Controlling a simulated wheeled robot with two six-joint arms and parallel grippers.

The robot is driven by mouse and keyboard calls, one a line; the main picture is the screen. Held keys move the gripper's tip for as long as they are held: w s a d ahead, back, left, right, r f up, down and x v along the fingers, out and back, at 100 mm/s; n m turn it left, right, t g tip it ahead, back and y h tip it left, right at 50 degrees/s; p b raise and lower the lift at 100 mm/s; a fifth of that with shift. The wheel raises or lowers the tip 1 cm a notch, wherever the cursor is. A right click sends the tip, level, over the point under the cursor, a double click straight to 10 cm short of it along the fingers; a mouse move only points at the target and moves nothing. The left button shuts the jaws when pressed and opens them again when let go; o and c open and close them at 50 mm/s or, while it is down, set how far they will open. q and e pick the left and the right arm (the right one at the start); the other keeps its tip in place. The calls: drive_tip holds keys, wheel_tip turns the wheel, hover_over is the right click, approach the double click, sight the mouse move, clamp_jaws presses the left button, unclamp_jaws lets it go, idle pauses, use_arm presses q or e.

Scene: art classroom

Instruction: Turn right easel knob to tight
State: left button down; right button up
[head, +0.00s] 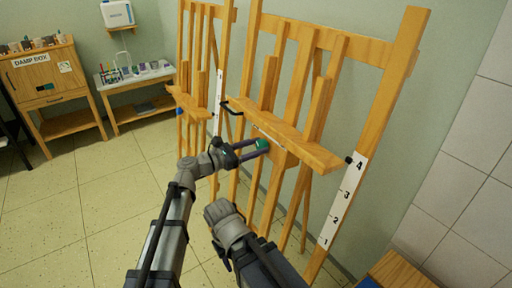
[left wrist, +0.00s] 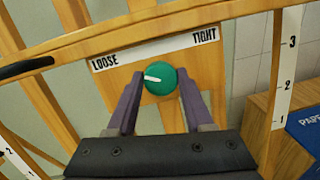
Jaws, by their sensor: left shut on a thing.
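The right easel (head: 290,100) is a wooden frame with a ledge across it. Its green round knob (head: 262,145) is on the panel below the ledge. In the left wrist view the green knob (left wrist: 160,78) has a white pointer line aimed left, toward the LOOSE end. A white label strip (left wrist: 112,57) above it reads LOOSE at left and TIGHT at right. My left gripper (head: 257,149) is shut on the knob, with one purple finger on each side in the left wrist view (left wrist: 159,85). My right gripper does not show; only a grey arm part is visible below the left gripper.
A second easel (head: 197,75) stands to the left. A black handle (head: 232,108) sticks out at the ledge's left end. A numbered white strip (head: 343,197) runs down the right leg. A wooden box (head: 398,270) stands at lower right. Floor at left is clear.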

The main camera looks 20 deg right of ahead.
use_arm(q)
drive_tip(key=shift+m, duration=0.3)
drive_tip(key=m+g+p, duration=0.1)
drive_tip(key=m, duration=0.5)
drive_tip(key=shift+r+y+p, duration=0.15)
drive_tip(key=shift+y+p, duration=0.15)
drive_tip(key=shift+p, duration=0.1)
drive_tip(key=m+g+p, duration=0.1)
drive_tip(key=m+p, duration=0.1)
drive_tip(key=m, duration=0.4)
drive_tip(key=shift+r+m+y, duration=0.1)
drive_tip(key=shift+m+y, duration=0.2)
drive_tip(key=shift+y, duration=0.1)
drive_tip(key=m+y+p, duration=0.1)
drive_tip(key=m+p, duration=0.1)
drive_tip(key=m, duration=0.4)
drive_tip(key=shift+s, duration=0.1)
drive_tip(key=m+y+p, duration=0.1)
drive_tip(key=m, duration=0.3)
drive_tip(key=shift+d+m+t+p, duration=0.1)
drive_tip(key=shift+m+t+p, duration=0.2)
drive_tip(key=shift+p, duration=0.1)
drive_tip(key=shift+c, duration=1.5)
unclamp_jaws()
